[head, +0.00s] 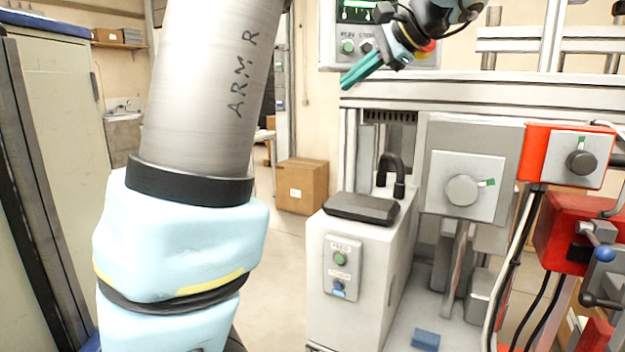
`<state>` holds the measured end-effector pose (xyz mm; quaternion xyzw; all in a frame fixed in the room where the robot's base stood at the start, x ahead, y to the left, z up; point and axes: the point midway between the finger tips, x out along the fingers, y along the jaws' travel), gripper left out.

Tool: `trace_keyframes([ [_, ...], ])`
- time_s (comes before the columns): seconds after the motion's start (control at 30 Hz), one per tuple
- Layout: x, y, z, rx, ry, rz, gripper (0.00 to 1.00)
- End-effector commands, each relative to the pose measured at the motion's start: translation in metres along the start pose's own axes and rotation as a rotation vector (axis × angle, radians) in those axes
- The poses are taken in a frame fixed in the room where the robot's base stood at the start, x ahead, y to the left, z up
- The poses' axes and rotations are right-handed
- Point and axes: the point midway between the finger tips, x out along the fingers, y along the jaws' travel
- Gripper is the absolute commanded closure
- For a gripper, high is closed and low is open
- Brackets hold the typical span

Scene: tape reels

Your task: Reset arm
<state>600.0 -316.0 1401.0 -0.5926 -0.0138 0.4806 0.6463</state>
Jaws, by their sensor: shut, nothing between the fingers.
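My gripper (361,71) shows at the top of the head view, with teal fingers pointing down and to the left. The fingers are together and hold nothing. It hangs in front of the control panel with a green screen (357,12) and above the machine's grey top beam (480,92). My arm, a metal tube marked "ARM R" with a pale blue joint, fills the left of the view. The middle of the arm, between that tube and the gripper, is out of the picture.
A white machine box (340,265) with buttons stands below the gripper. A grey dial panel (467,187) and an orange dial box (568,158) are to the right. A blue block (426,339) lies low down. A cardboard box (301,186) sits on the floor behind. A cabinet (60,190) stands left.

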Motion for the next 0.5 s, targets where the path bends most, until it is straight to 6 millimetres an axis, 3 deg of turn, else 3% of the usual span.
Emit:
trace_keyframes([
  [0.03, 0.029, 0.017, 0.002, 0.000, 0.003, 0.065, 1.00],
  [0.2, 0.104, 0.092, 0.007, -0.053, 0.051, 0.308, 1.00],
  [0.3, 0.140, 0.140, 0.018, -0.136, 0.071, 0.460, 1.00],
  [0.5, 0.185, 0.233, 0.046, -0.402, 0.078, 0.732, 1.00],
])
